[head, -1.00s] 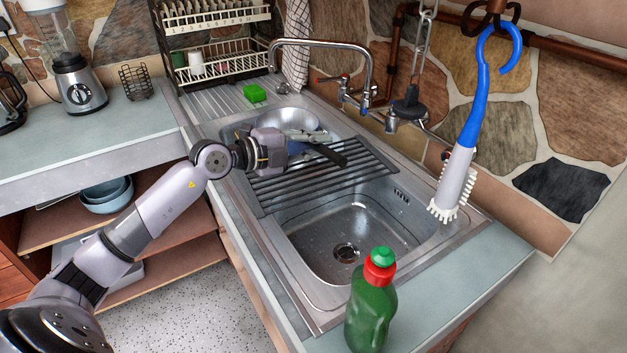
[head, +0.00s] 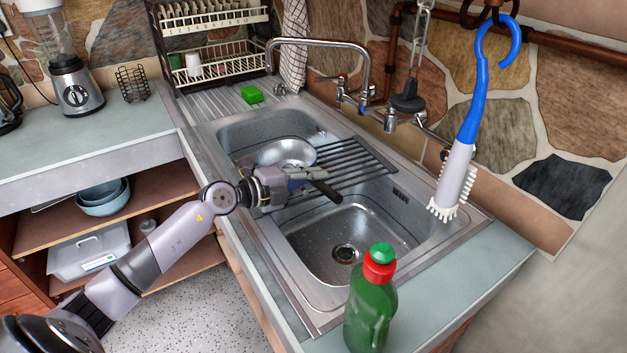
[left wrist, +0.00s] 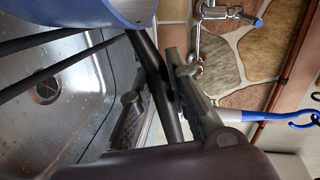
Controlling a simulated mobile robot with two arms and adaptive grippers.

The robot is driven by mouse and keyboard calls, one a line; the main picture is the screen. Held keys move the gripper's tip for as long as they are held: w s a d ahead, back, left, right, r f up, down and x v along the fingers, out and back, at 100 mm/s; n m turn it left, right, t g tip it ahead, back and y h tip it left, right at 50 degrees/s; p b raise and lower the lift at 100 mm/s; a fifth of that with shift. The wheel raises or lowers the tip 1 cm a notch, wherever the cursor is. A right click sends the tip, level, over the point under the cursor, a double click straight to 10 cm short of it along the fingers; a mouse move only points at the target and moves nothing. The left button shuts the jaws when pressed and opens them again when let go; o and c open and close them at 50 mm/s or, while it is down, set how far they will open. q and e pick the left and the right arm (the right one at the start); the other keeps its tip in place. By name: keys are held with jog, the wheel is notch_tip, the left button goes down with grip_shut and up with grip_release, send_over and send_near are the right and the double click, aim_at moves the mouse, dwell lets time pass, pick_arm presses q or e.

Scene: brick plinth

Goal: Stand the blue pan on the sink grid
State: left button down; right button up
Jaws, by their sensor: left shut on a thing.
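The blue pan (head: 287,153) shows its silver inside in the head view, over the far basin and the left end of the sink grid (head: 358,160). Whether it touches the grid is hidden. My left gripper (head: 306,177) is shut on its dark handle (head: 326,190), which points to the lower right. In the left wrist view the blue outer side of the pan (left wrist: 85,12) fills the top, close to dark grid bars (left wrist: 50,72). There my left gripper (left wrist: 180,85) lies along the dark handle. My right gripper is not in view.
The near basin (head: 335,235) is empty. A green bottle (head: 370,310) stands on the front counter. A blue-handled brush (head: 465,130) hangs at the right. The tap (head: 320,45) arches behind the sink. A green sponge (head: 252,94) lies on the drainboard.

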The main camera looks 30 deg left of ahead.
pick_arm(q)
jog(key=c, duration=1.9)
grip_release()
jog(key=shift+f, duration=0.1)
jog(key=shift+c, duration=0.2)
jog(key=o, duration=0.4)
